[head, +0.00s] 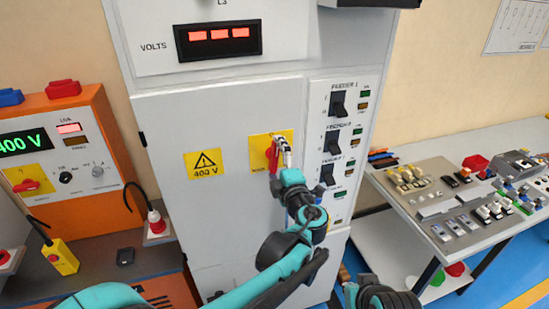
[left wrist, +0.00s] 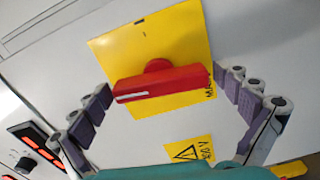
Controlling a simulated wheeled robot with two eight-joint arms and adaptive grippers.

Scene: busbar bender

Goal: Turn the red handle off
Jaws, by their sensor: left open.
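The red handle (head: 271,156) sits on a yellow plate (head: 257,142) on the front of the white cabinet. In the head view it looks roughly upright and is partly hidden by my left gripper (head: 284,152). In the left wrist view the red handle (left wrist: 160,84) is a bar across the yellow plate (left wrist: 185,45), with a round red hub behind it. My left gripper (left wrist: 164,83) is open, with one finger near each end of the bar. A small gap seems to remain at the left end; contact at the right end is unclear.
A yellow 400 V warning sign (head: 205,163) is left of the handle. Black feeder switches (head: 331,142) line the panel to the right. An orange unit (head: 75,150) stands at the left, and a table (head: 455,237) with electrical parts at the right.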

